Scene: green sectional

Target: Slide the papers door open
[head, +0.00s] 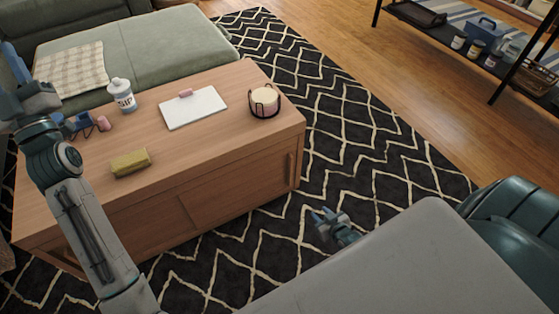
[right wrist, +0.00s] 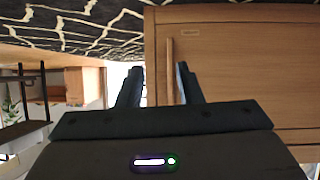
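The wooden coffee table (head: 225,92) has two sliding front doors, a right door (head: 240,182) and a left door (head: 145,222). The right door has an upright wooden handle (head: 291,170) near its right end.
On the tabletop are a white bottle (head: 121,95), a clipboard (head: 193,107), a candle in a holder (head: 264,100) and a yellow block (head: 130,163). A green sectional (head: 150,50) stands behind. Patterned rug (head: 375,155) lies open to the right. A shelf (head: 455,45) is far right.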

